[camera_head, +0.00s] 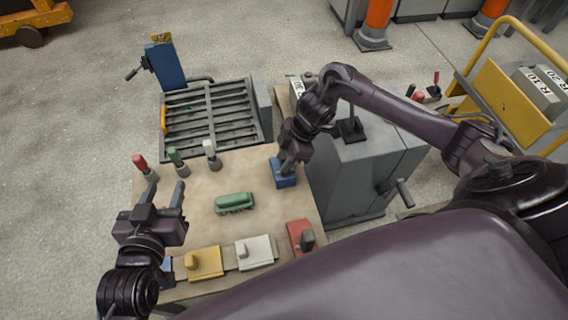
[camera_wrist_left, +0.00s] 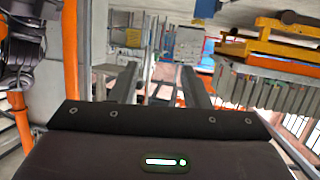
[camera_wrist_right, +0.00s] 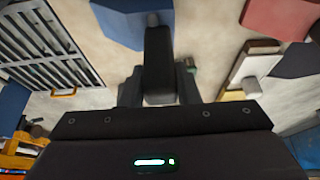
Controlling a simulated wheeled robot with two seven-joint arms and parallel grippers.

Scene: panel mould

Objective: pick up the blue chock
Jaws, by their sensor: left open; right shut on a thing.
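The blue chock (camera_head: 285,181) sits on the tan tabletop (camera_head: 210,225) near its right edge. My right gripper (camera_head: 288,165) reaches down over it and is shut on it. In the right wrist view, a dark upright grip (camera_wrist_right: 158,65) stands between the fingers, with a blue surface (camera_wrist_right: 118,18) beyond it. I cannot tell whether the chock touches the table. My left gripper (camera_head: 166,193) is open and empty above the table's left side; its spread fingers show in the left wrist view (camera_wrist_left: 160,85).
Yellow (camera_head: 206,265), white (camera_head: 258,254) and red (camera_head: 299,233) chocks line the near edge. A green ribbed piece (camera_head: 234,203) lies mid-table. Red, green and white-topped handles stand at the back left. A slatted grate (camera_head: 210,120) lies beyond; a grey cabinet (camera_head: 350,175) adjoins on the right.

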